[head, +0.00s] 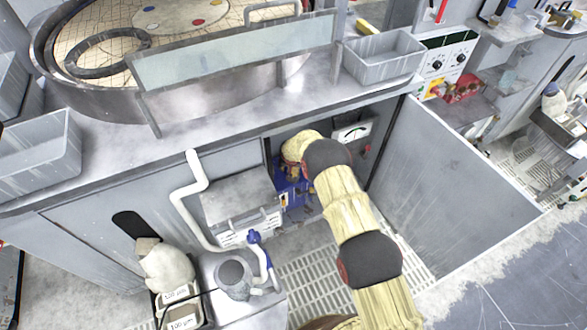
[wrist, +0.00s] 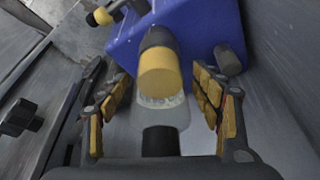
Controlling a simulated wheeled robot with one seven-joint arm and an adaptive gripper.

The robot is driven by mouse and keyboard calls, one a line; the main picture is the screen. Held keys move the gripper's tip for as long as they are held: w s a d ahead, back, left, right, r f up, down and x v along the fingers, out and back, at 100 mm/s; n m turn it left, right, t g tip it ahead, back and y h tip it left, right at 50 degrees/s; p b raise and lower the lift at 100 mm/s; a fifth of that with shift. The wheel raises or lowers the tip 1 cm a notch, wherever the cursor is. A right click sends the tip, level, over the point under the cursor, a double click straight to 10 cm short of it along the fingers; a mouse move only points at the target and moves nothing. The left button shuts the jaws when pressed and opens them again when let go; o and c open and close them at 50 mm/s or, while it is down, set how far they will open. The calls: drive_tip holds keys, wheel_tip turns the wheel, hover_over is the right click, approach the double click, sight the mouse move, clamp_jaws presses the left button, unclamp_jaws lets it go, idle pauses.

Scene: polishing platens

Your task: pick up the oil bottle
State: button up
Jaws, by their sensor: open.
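My gripper (wrist: 163,84) is open in the wrist view, its yellow-padded fingers spread left and right. Between and just beyond them is a pale, translucent body (wrist: 166,113) with a dark end toward me; it may be the oil bottle, but I cannot tell for certain. A yellow cylinder with a dark collar (wrist: 160,72) overlaps its far end, in front of the blue unit. I see no finger touching the pale body. In the head view my arm reaches into the open cabinet and hides the gripper; I cannot make out the bottle there.
The blue unit (wrist: 190,32) stands close ahead; it also shows in the cabinet in the head view (head: 290,190). The open cabinet door (head: 455,165) is on the right. A white pipe (head: 185,205) and a grey box (head: 238,197) are on the left.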

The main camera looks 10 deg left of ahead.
drive_tip(key=shift+c, duration=0.7)
drive_tip(key=c, duration=1.4)
drive_tip(key=shift+r, duration=0.1)
clamp_jaws()
